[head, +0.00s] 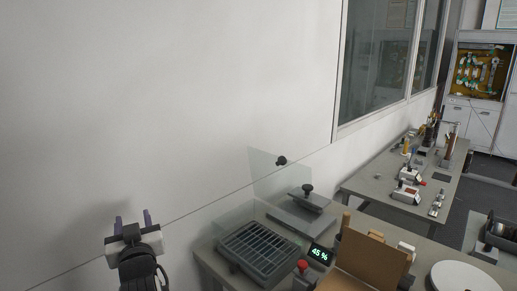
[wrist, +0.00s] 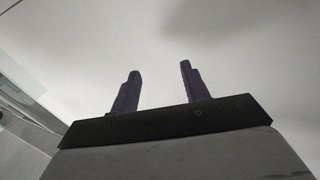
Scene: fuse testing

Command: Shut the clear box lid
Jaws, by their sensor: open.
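A clear lid panel (head: 265,175) with a black knob (head: 281,160) stands raised, near upright, at the back of the bench by the wall. Clear walls (head: 236,214) show faintly behind a grey slotted rack (head: 262,250); I cannot tell exactly how they join the lid. My gripper (head: 133,222) is at the lower left of the head view, left of the bench and well apart from the lid. Its two dark purple fingers are spread and empty, pointing up.
A grey block with a black knob (head: 307,190) stands right of the rack. A display reading 45 % (head: 319,254), a red-topped item (head: 302,266) and a brown board (head: 362,268) crowd the front. A white disc (head: 464,277) is at lower right. The wall (head: 150,90) is close behind.

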